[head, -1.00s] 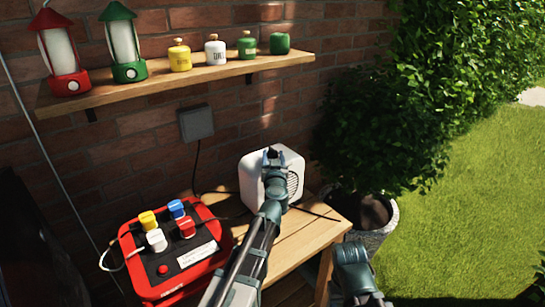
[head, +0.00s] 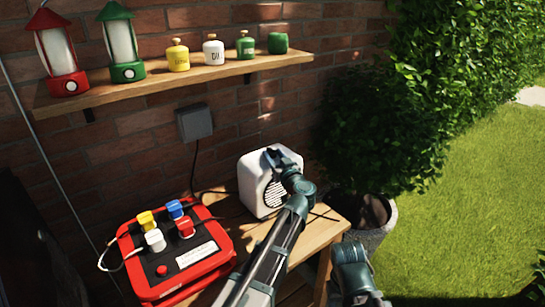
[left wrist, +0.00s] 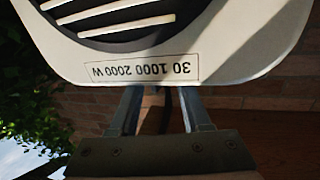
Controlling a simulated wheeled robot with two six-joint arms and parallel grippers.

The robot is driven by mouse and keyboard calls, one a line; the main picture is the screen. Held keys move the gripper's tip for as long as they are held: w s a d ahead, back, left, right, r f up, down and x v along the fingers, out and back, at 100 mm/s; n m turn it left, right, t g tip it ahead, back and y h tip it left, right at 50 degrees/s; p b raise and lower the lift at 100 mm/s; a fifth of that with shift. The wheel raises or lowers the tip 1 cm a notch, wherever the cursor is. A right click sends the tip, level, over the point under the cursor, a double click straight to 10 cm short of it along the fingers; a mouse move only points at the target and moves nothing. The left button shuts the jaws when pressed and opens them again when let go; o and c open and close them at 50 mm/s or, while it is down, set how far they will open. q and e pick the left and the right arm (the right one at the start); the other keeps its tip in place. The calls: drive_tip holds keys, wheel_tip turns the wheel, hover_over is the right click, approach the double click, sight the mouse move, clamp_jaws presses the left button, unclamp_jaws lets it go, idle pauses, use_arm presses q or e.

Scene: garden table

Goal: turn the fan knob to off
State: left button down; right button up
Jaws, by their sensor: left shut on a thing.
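The white fan (head: 251,189) stands on the wooden table, with its dark round grille facing front right. My left gripper (head: 270,156) is at the top of the fan and is shut on the fan knob, which the fingers hide. In the left wrist view the fan's front (left wrist: 235,45) appears upside down, with a label reading "30 1000 2000 W". There the two fingers of my left gripper (left wrist: 160,98) reach past the label edge toward the fan's top. The knob's pointer cannot be seen.
A red box (head: 208,268) with coloured plugs stands left of the fan on the wooden table (head: 318,229). A shelf (head: 150,83) with lanterns and small canisters is above. A potted bush (head: 372,140) is close on the right.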

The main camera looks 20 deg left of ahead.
use_arm(q)
drive_tip(key=n+g+y, duration=0.2)
drive_tip(key=w+n+g+y, duration=0.1)
drive_tip(key=n+g+y, duration=0.1)
drive_tip(key=g, duration=0.1)
drive_tip(key=d+n+g+y, duration=0.1)
drive_tip(key=n+g+y, duration=0.1)
drive_tip(key=g, duration=0.1)
drive_tip(key=shift+w, duration=0.4)
drive_tip(key=n+g, duration=0.1)
drive_tip(key=g, duration=0.1)
drive_tip(key=n+g, duration=0.1)
drive_tip(key=g, duration=0.1)
drive_tip(key=n+g+y, duration=0.1)
drive_tip(key=n, duration=0.1)
drive_tip(key=shift+w+g, duration=0.25)
drive_tip(key=shift+g, duration=0.15)
drive_tip(key=shift+n+g, duration=0.7)
drive_tip(key=shift+g, duration=0.5)
drive_tip(key=shift+c, duration=1.8)
unclamp_jaws()
